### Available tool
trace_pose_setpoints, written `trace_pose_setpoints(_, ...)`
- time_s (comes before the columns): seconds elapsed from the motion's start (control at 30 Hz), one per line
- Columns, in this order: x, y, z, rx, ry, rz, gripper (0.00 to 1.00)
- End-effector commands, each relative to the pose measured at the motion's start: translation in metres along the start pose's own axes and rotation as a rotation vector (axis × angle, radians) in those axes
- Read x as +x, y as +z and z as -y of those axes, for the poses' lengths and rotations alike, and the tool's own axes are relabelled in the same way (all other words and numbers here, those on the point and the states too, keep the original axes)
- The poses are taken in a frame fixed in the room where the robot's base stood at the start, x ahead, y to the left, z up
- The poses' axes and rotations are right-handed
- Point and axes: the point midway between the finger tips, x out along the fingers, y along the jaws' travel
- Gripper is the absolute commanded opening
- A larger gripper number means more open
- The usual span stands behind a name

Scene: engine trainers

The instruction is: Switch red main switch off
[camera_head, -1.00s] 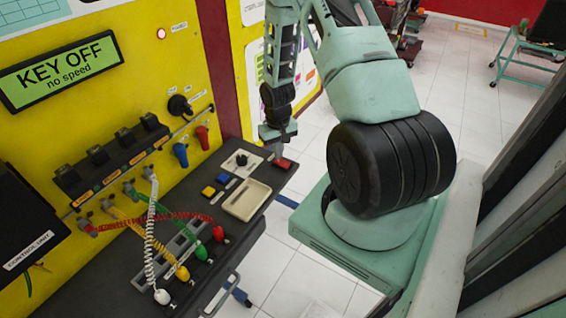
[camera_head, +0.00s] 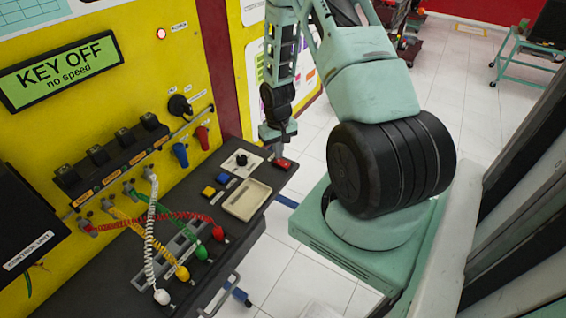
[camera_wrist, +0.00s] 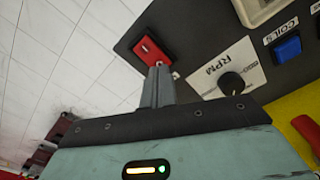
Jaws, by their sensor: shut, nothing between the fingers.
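The red main switch (camera_head: 283,163) sits near the right end of the dark bench panel. My gripper (camera_head: 279,148) is shut and empty, pointing down right at the switch. In the wrist view its closed fingers (camera_wrist: 158,72) overlap the lower edge of the switch housing. I cannot tell whether they touch it. The rocker's position is not clear.
Close by are the RPM knob (camera_head: 241,159), a yellow button (camera_head: 208,191), a blue button (camera_head: 222,178) and a beige tray (camera_head: 247,200). Coiled cables (camera_head: 150,230) lie at the left. The yellow panel's display (camera_head: 62,72) reads KEY OFF.

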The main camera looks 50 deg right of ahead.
Motion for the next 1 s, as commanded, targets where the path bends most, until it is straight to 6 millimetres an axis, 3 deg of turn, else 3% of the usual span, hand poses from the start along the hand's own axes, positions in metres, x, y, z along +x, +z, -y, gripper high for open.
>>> trace_pose_setpoints(1.0,0.015,0.000,0.000,0.000,0.000,0.000,0.00)
